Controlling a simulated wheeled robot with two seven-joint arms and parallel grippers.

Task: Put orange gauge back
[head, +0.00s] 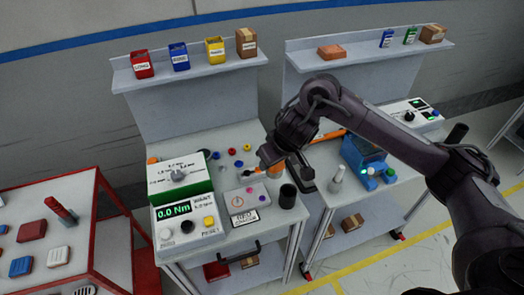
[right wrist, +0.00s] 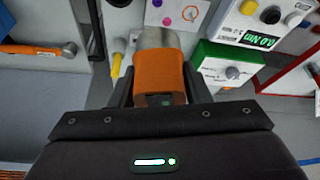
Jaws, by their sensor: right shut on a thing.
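My right gripper (head: 272,162) reaches in from the right over the front part of the middle workbench. It is shut on an orange block-like thing, the orange gauge (right wrist: 160,72), between its fingers (right wrist: 158,92). The gauge has a grey metallic rounded end pointing away from the wrist. In the head view the gripper and arm mostly hide it. Below it on the bench is a light panel (head: 245,200) with a small dial, coloured dots and a label. That panel also shows in the right wrist view (right wrist: 178,14). My left gripper is not in view.
A green and white box (head: 180,180) with a knob and a 0.0 Nm display unit (head: 190,222) stand left of the panel. A black cylinder (head: 287,196) stands right of it. An orange-handled hammer (head: 328,136) and a blue device (head: 362,155) are on the right bench.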

